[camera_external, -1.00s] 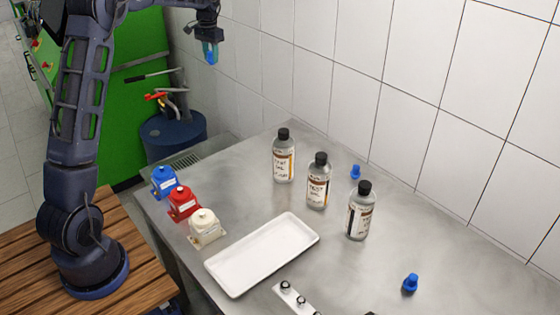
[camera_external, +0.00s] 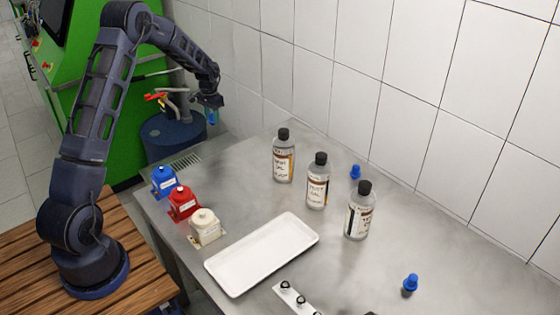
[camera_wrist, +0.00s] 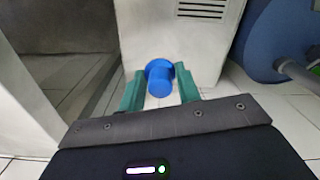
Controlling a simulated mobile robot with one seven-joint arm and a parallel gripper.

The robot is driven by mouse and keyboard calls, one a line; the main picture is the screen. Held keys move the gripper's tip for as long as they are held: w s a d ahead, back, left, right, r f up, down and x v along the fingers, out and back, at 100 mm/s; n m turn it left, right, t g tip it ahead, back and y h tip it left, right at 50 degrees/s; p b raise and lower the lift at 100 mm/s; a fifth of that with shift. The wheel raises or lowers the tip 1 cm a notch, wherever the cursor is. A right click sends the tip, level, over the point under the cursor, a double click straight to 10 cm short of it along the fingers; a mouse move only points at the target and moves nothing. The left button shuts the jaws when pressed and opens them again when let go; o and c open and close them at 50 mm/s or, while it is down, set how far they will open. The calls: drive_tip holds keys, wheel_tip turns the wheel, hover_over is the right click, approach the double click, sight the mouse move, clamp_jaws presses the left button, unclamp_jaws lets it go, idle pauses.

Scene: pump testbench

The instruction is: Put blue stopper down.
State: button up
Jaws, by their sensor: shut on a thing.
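My gripper (camera_wrist: 160,88) is shut on a blue stopper (camera_wrist: 161,77), which sits between the green fingers in the wrist view. In the external view my gripper (camera_external: 210,113) hangs at the upper left, near the wall and beyond the table's far left corner, and the held stopper is hard to make out. Two other blue stoppers are on the table: one (camera_external: 355,172) behind the bottles and one (camera_external: 411,283) at the right front.
The steel table (camera_external: 350,275) carries three bottles (camera_external: 317,183), a white tray (camera_external: 262,255), and blue (camera_external: 164,181), red (camera_external: 183,204) and cream (camera_external: 205,228) pieces along its left side. A blue barrel (camera_external: 172,135) stands past the far left corner. The table's right part is mostly clear.

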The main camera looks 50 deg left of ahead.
wheel_tip(320, 180, down, 25)
drive_tip(key=shift+r, duration=0.1)
idle(0.7)
drive_tip(key=shift+f, duration=0.2)
drive_tip(key=o, duration=0.9)
drive_tip(key=shift+o, duration=0.2)
